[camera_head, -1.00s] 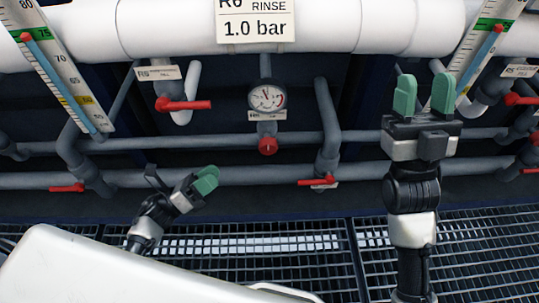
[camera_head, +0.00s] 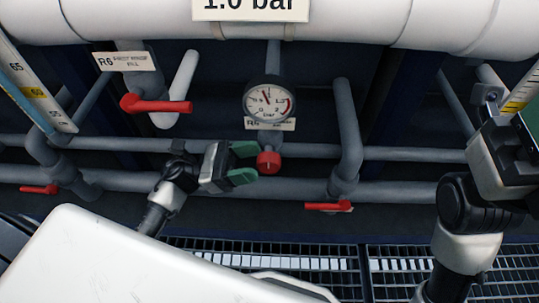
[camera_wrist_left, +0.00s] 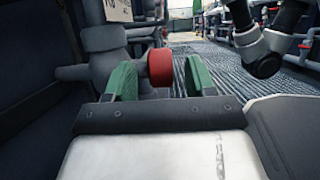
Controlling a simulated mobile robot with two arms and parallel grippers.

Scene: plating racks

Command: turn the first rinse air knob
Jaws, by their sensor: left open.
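The red air knob (camera_head: 268,162) sits below the round pressure gauge (camera_head: 268,102), under the "1.0 bar" sign (camera_head: 251,9). My left gripper (camera_head: 244,164) is open with green fingertips, just left of the knob in the head view. In the left wrist view the red knob (camera_wrist_left: 160,67) shows between the two open green fingers (camera_wrist_left: 158,80), near their tips. I cannot tell if either finger touches it. My right gripper (camera_head: 527,135) is at the right edge of the head view, partly cut off.
A red-handled valve (camera_head: 155,104) sits upper left, with smaller red handles lower left (camera_head: 40,190) and lower right (camera_head: 328,206). Grey pipes (camera_head: 347,125) run around the gauge. A floor grating (camera_head: 300,262) lies below.

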